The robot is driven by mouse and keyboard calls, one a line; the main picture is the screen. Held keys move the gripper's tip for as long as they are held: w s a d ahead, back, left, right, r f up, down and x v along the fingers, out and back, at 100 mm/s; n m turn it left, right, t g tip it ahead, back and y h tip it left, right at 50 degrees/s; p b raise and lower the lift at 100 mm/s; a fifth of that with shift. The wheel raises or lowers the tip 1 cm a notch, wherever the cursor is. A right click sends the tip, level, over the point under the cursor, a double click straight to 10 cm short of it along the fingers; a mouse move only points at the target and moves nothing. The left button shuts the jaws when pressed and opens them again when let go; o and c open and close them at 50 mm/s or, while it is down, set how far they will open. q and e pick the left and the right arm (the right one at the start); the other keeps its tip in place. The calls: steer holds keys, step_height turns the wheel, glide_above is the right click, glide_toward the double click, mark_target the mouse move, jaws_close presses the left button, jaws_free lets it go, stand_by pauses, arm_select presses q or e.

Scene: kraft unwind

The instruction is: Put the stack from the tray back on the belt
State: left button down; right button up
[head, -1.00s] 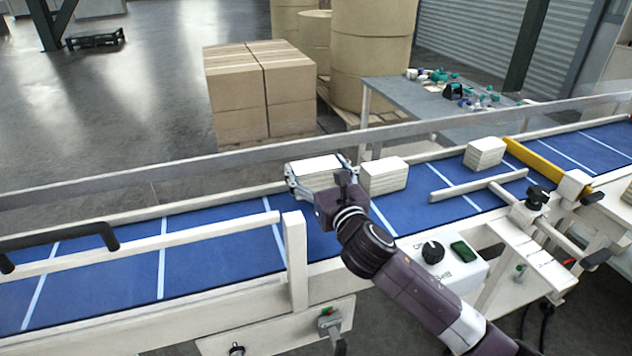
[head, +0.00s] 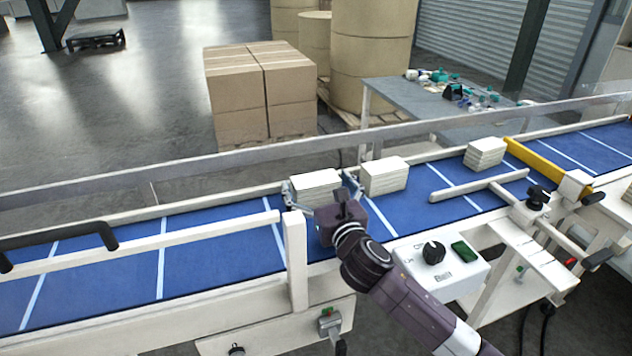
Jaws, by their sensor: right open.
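A pale stack (head: 314,183) sits on the blue belt (head: 205,245), in line with two other pale stacks, a near one (head: 386,177) and a farther one (head: 485,154). My right gripper (head: 319,187) is open, with one finger at each side of the first stack; whether the fingers still touch it I cannot tell. The gripper body hides the lower front of this stack. My left gripper is not in view. I cannot make out a tray.
A white rail (head: 150,257) and post (head: 295,260) stand on the near side. A control box (head: 442,266) and a yellow bar (head: 547,169) are to the right. A metal rail (head: 200,168) runs behind the belt. Belt to the left is clear.

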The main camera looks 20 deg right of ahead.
steer(key=s, duration=0.4)
steer(key=s+b, duration=0.1)
steer(key=s, duration=0.7)
steer(key=shift+d+r+b, duration=0.1)
steer(key=shift+d+b, duration=0.15)
steer(key=shift+b, duration=0.1)
